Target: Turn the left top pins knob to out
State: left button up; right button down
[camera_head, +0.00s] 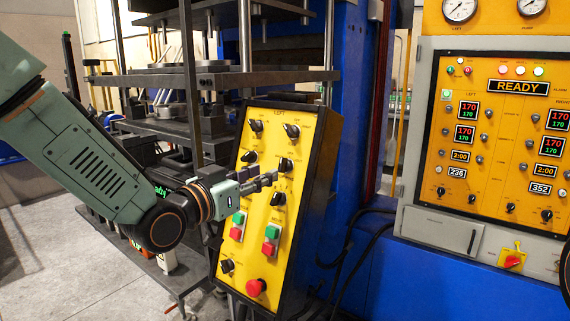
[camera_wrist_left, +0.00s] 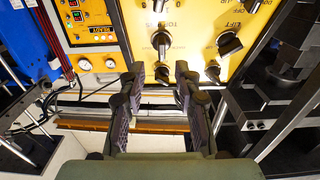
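The yellow left control panel (camera_head: 262,220) carries several black knobs. A knob (camera_head: 285,164) on its right side is just above and right of my left fingertips; another (camera_head: 278,198) is just below them. The labels are too small in the head view to tell which is the top pins knob. My left gripper (camera_head: 266,182) is in front of the panel. In the upside-down left wrist view its fingers (camera_wrist_left: 158,82) stand apart with nothing between them. A knob (camera_wrist_left: 162,40) near lettering like "TOP" lies ahead of the gap. I see no contact. My right gripper is not in view.
Green and red buttons (camera_head: 270,240) and a red mushroom button (camera_head: 256,287) sit low on the panel. A grey-framed console (camera_head: 418,150) stands at the right. Dark press plates (camera_head: 215,80) are behind my left arm.

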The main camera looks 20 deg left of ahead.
aim_at(280, 165)
pick_arm(q)
jog(key=x, duration=0.7)
jog(key=shift+f+p, duration=0.1)
jog(key=shift+p, duration=0.3)
jog(key=shift+s+a+r, duration=0.2)
jog(key=shift+s+a, duration=0.05)
jog(key=shift+w+d+f, duration=0.15)
jog(key=shift+w, duration=0.15)
jog(key=c, duration=0.3)
grip_shut()
